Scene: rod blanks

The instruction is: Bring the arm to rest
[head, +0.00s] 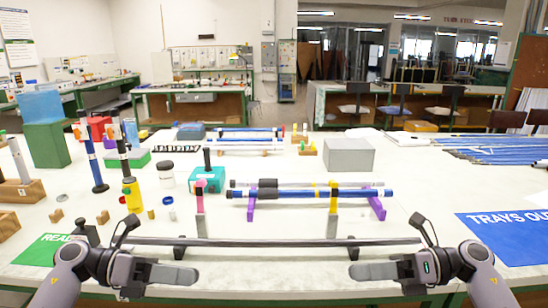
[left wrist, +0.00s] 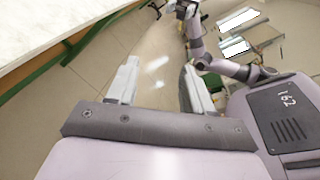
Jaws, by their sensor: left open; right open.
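My left gripper (head: 172,274) is at the front left of the table and points to the right in the head view. In the left wrist view my left gripper (left wrist: 160,84) shows its two fingers apart with only floor between them. My right gripper (head: 372,271) is at the front right and points to the left, with no object visible in it. A long dark rod (head: 280,242) lies across two small black supports, just beyond both grippers. A blue rod (head: 300,194) and a grey-white rod (head: 305,183) lie across purple and yellow stands farther back.
A green mat (head: 38,249) lies front left and a blue "TRAYS OUT" mat (head: 510,232) front right. A yellow bottle (head: 131,194), a teal box (head: 207,180) and a grey box (head: 348,156) stand on the white table. Blue rods (head: 500,148) lie at the right.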

